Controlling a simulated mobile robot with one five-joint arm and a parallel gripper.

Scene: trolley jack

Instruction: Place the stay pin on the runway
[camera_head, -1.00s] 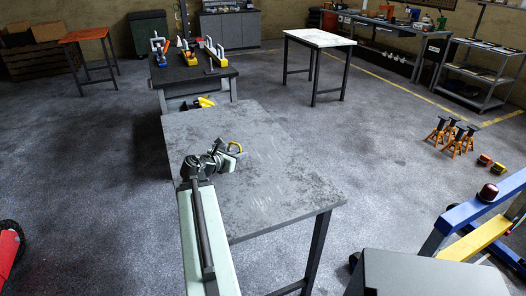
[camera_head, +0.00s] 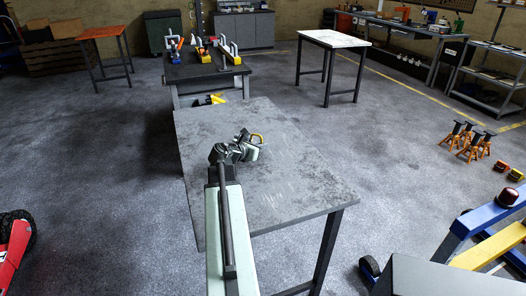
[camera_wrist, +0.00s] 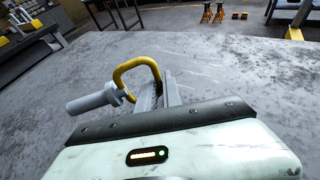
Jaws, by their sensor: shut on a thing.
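The stay pin is a grey cylinder (camera_wrist: 92,102) with a yellow loop handle (camera_wrist: 137,66). My gripper (camera_wrist: 158,92) is shut on it, and the pin sticks out to the left of the jaws in the wrist view. In the head view my gripper (camera_head: 250,146) is over the grey table, with the yellow loop (camera_head: 258,138) showing at its tip. Whether the pin touches the tabletop is not clear. I cannot tell for sure which thing is the runway; a black bench (camera_head: 185,75) behind the table carries several blue, yellow and white fixtures (camera_head: 230,52).
The grey table (camera_head: 300,180) is otherwise bare. A white-topped table (camera_head: 335,38) stands farther back. Orange stands (camera_head: 468,138) are on the floor at right. A blue and yellow frame (camera_head: 490,222) is at lower right and a red machine (camera_head: 12,250) at lower left.

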